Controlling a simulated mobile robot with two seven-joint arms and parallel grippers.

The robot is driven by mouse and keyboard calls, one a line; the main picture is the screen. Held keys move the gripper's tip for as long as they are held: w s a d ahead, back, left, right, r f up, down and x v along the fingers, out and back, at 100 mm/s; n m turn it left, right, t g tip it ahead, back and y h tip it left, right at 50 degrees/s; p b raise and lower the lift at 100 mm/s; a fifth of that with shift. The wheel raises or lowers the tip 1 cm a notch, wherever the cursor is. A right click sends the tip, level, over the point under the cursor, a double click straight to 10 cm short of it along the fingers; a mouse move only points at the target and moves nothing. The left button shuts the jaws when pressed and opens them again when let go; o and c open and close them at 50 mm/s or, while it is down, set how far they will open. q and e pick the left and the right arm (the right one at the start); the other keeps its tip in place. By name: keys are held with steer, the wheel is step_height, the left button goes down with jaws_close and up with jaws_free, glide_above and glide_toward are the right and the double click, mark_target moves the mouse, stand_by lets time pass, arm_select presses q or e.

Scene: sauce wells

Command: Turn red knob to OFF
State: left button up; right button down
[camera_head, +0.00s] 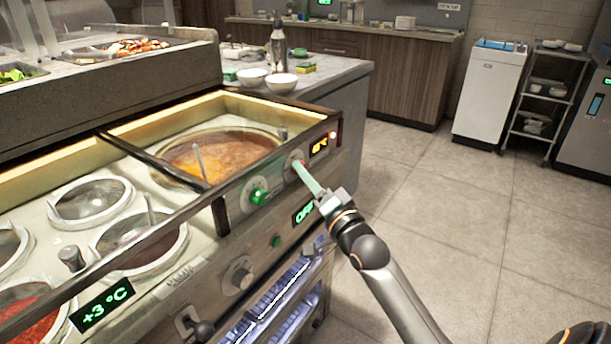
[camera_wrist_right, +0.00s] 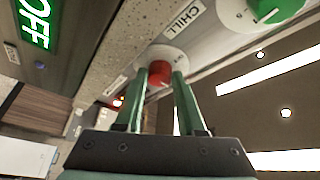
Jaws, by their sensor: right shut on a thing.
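The red knob (camera_wrist_right: 160,73) sits on a round pale dial plate on the counter's front panel, beside a "CHILL" label (camera_wrist_right: 183,20). My right gripper (camera_wrist_right: 158,82) is shut on the red knob, with one green finger on each side of it. In the head view my right gripper (camera_head: 302,172) reaches the panel near the upper right dial, and its fingers hide the knob there. A green "OFF" display (camera_wrist_right: 36,20) shows in the wrist view and also in the head view (camera_head: 304,211). My left gripper is not in view.
A green knob (camera_head: 259,196) sits left of the gripper on the same panel, with an orange display (camera_head: 319,146) and a small red light (camera_head: 333,135) to the right. A pot of soup (camera_head: 225,160) sits in the well behind. Open floor (camera_head: 450,210) lies right.

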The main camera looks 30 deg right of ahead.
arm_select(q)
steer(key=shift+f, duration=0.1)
arm_select(e)
steer(key=shift+n, duration=0.3)
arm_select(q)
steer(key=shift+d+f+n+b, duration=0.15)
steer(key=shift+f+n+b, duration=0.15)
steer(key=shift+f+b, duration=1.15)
arm_select(e)
steer(key=shift+w+d+f+n+g+y, duration=0.2)
steer(key=shift+n+y, duration=1.85)
steer(key=shift+n, duration=1.7)
steer(key=shift+d+r+n+g+y, duration=0.1)
steer(key=shift+d+n+y, duration=0.15)
steer(key=shift+n+y, duration=2.6)
steer(key=shift+w+d+f+n+g+y, duration=0.2)
steer(key=shift+n+y, duration=1)
steer(key=shift+n, duration=3.4)
steer(key=shift+s+r, duration=0.1)
steer(key=shift+r, duration=0.1)
steer(key=c, duration=0.8)
jaws_free()
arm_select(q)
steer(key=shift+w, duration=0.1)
arm_select(e)
steer(key=shift+f, duration=0.1)
